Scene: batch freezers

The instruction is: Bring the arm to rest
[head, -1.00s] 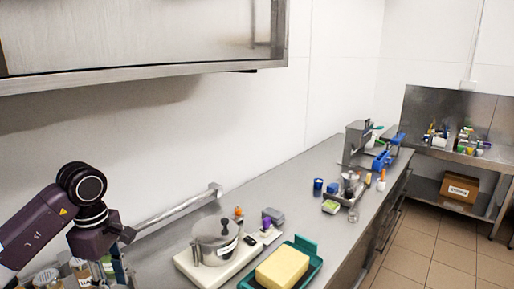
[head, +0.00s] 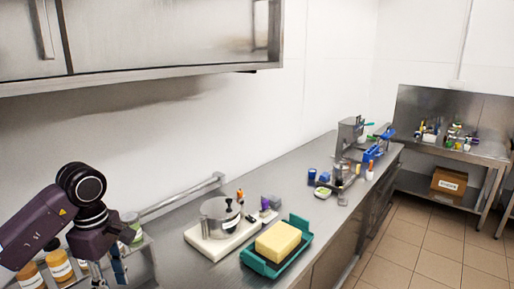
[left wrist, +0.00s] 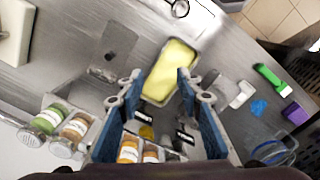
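My left arm comes in from the left in the head view, with its dark wrist over the near left end of the counter. My left gripper (head: 108,272) points down there, partly cut off by the bottom edge. In the left wrist view its two blue fingers (left wrist: 160,84) stand wide apart with nothing gripped between them. A yellow block in a metal pan (left wrist: 170,72) shows beyond the fingertips. My right gripper is in neither view.
A pot (head: 220,216) stands on a white board, and a yellow block (head: 278,240) sits in a teal tray (head: 262,265). Small items line the counter farther back. Tiled floor (head: 420,240) is clear at right.

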